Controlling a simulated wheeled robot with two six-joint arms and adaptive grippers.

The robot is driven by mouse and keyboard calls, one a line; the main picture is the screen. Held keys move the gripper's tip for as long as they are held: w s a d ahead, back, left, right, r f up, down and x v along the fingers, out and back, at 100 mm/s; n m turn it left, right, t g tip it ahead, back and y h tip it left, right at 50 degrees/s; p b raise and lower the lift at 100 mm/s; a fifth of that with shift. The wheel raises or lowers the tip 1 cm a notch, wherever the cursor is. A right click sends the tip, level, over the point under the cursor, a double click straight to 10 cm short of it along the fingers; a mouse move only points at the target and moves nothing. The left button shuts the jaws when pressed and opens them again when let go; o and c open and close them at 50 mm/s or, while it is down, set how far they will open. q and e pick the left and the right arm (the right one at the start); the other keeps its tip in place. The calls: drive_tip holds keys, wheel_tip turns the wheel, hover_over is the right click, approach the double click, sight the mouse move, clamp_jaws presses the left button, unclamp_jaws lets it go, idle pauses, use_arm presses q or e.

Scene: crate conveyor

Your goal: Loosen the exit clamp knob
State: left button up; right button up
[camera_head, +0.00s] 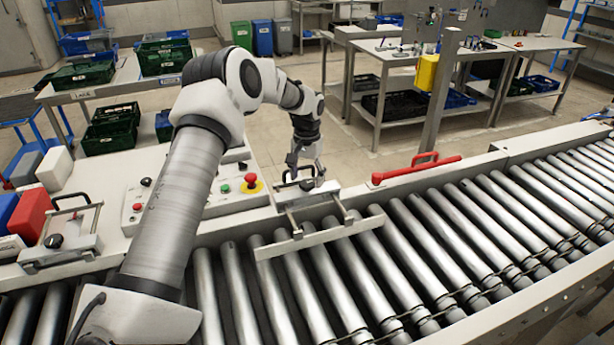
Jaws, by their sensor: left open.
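A metal clamp (318,238) sits on the conveyor's far side rail, with a flat bar reaching over the rollers. Its dark knob (307,185) is on the mount at the rail, mostly hidden by the fingers. My left gripper (306,174) points down over this knob with its fingers apart, open. I cannot tell whether the fingers touch the knob. A second, similar clamp (62,252) with a black knob (53,241) and a black handle sits at the far left of the rail. No label shows which clamp is the exit one. My right gripper is not in view.
A control panel (235,199) with a red emergency button (250,178) stands left of the gripper. A red handle (415,168) lies on the rail to the right. Red and white boxes (32,213) stand at far left. The visible rollers (420,235) are empty.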

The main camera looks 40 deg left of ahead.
use_arm(q)
drive_tip(key=shift+s+f, duration=0.15)
drive_tip(key=shift+f, duration=0.3)
drive_tip(key=shift+d, duration=0.1)
drive_tip(key=shift+c, duration=0.4)
drive_tip(key=c, duration=1.1)
drive_tip(key=shift+o, duration=0.2)
drive_tip(key=shift+r+m+p, duration=0.15)
drive_tip(key=shift+m+p, duration=0.25)
drive_tip(key=shift+p, duration=0.05)
drive_tip(key=shift+m, duration=0.8)
drive_tip(key=o, duration=1.1)
drive_tip(key=shift+o, duration=0.2)
